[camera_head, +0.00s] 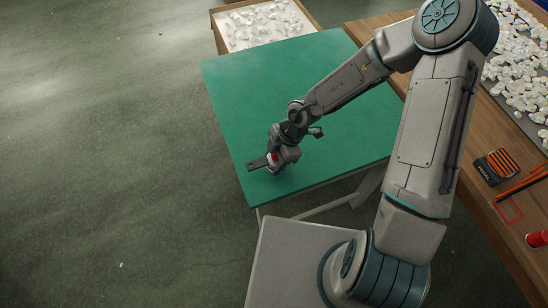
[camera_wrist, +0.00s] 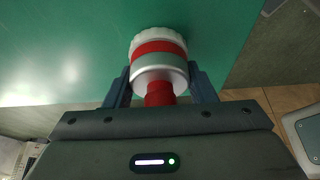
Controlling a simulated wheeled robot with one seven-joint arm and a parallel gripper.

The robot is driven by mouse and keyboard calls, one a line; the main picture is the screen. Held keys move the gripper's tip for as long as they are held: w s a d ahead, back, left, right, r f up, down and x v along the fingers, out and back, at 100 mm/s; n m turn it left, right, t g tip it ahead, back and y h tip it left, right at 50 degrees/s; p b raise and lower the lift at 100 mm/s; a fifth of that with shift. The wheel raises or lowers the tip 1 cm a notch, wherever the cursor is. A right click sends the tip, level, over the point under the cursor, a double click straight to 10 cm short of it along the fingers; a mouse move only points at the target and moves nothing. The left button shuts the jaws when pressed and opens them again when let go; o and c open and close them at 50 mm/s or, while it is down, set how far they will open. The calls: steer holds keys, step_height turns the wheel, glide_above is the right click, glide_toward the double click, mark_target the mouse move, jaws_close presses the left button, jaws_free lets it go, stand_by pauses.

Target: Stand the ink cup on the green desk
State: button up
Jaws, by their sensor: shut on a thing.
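The ink cup (camera_wrist: 158,58) is silver with a red band, a white ridged rim at its far end and a red knob at the near end. My gripper (camera_wrist: 160,88) is shut on it, with one dark finger on each side. In the head view the ink cup (camera_head: 273,159) shows as a small red and white spot, mostly hidden by my gripper (camera_head: 275,163). It is over the near left part of the green desk (camera_head: 325,80). I cannot tell whether its rim touches the desk top.
The green desk top is otherwise clear. A tray of white pieces (camera_head: 262,25) stands behind it. On the wooden bench (camera_head: 465,200) at right are more white pieces (camera_head: 520,75), an orange-striped black box (camera_head: 496,167), a red outlined square (camera_head: 511,211) and a red container (camera_head: 538,239).

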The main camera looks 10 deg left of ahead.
steer(key=shift+f, duration=0.25)
steer(key=shift+s+d+f, duration=0.1)
steer(key=shift+f, duration=0.15)
steer(key=shift+c, duration=1.2)
steer(key=o, duration=1.5)
